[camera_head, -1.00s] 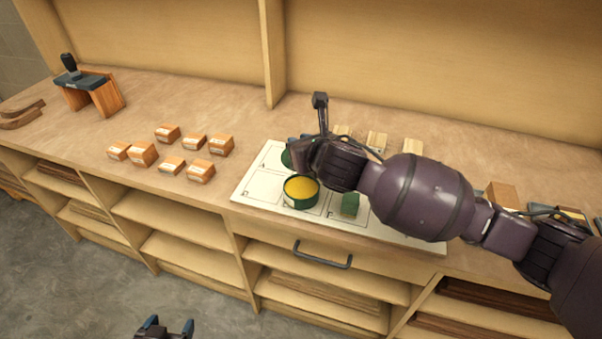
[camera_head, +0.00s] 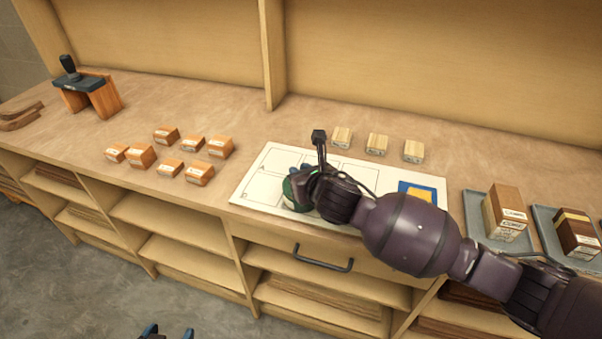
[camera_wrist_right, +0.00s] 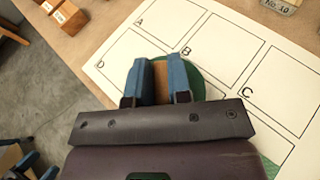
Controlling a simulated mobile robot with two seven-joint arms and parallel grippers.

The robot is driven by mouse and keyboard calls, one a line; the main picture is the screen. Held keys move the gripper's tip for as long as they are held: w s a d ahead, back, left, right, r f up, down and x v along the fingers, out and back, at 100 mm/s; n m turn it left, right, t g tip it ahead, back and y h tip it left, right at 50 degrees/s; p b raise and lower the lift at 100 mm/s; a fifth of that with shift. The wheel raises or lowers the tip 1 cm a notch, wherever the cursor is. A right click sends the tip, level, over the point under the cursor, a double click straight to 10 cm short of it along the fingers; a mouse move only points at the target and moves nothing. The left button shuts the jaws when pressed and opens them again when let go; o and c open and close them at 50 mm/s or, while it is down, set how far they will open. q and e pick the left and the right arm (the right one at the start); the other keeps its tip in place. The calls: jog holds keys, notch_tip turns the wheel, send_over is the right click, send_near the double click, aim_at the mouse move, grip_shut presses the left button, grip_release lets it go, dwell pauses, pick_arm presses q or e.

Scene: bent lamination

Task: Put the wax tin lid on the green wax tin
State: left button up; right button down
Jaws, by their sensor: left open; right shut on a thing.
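My right gripper (camera_head: 303,180) is over the front left part of the white lettered sheet. In the right wrist view its blue fingers (camera_wrist_right: 161,82) are shut on a wood-coloured piece, with the round green wax tin lid (camera_wrist_right: 193,76) showing around and beneath them. In the head view, green (camera_head: 292,196) shows under the fingers, where the wax tin stands. The yellow wax is hidden. I cannot tell whether the lid touches the tin's rim. My left gripper (camera_head: 166,333) is open and empty at the bottom edge, low in front of the bench.
The white sheet (camera_head: 262,183) has lettered boxes. Pale blocks (camera_head: 377,144) stand behind it; a blue-and-yellow item (camera_head: 417,193) lies on its right. Trays with wooden blocks (camera_head: 505,212) are further right. Several small orange-brown blocks (camera_head: 167,134) stand left.

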jog(key=shift+f, duration=0.4)
jog(key=c, duration=1.1)
grip_release()
jog(key=shift+o, duration=0.2)
jog(key=shift+r, duration=0.3)
jog(key=p+v, duration=0.1)
jog(key=v, duration=1.1)
jog(key=shift+r+p, duration=0.2)
jog(key=shift+p, duration=0.1)
